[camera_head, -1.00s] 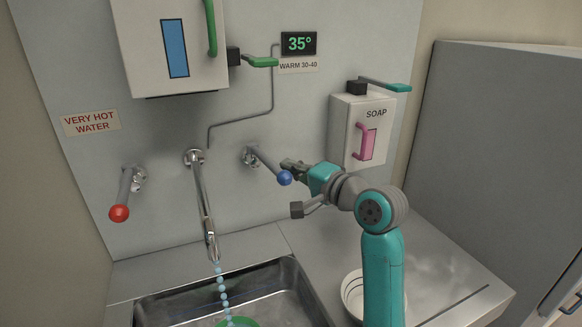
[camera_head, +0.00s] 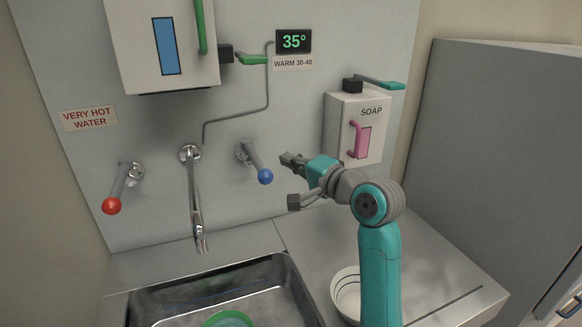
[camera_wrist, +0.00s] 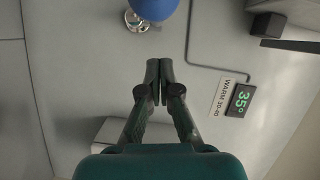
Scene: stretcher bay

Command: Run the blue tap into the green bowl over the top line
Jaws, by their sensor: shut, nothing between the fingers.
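The blue tap (camera_head: 254,160) is on the wall right of the spout (camera_head: 195,200), its lever pointing down and slightly right to a blue ball. The ball also shows at the top edge of the wrist view (camera_wrist: 153,9). No stream shows below the spout. The green bowl (camera_head: 228,318) sits in the sink under the spout, cut off by the bottom edge; its lines and water level cannot be read. My gripper (camera_head: 285,160) is right of the blue ball, apart from it. Its fingertips (camera_wrist: 159,66) are together and empty.
A red-ball tap (camera_head: 122,187) by a "very hot water" sign is at left. A soap dispenser (camera_head: 345,140) and a blue-windowed wall box (camera_head: 135,50) hang above. The display (camera_head: 294,41) reads 35°. A white bowl (camera_head: 345,290) stands on the counter beside my arm.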

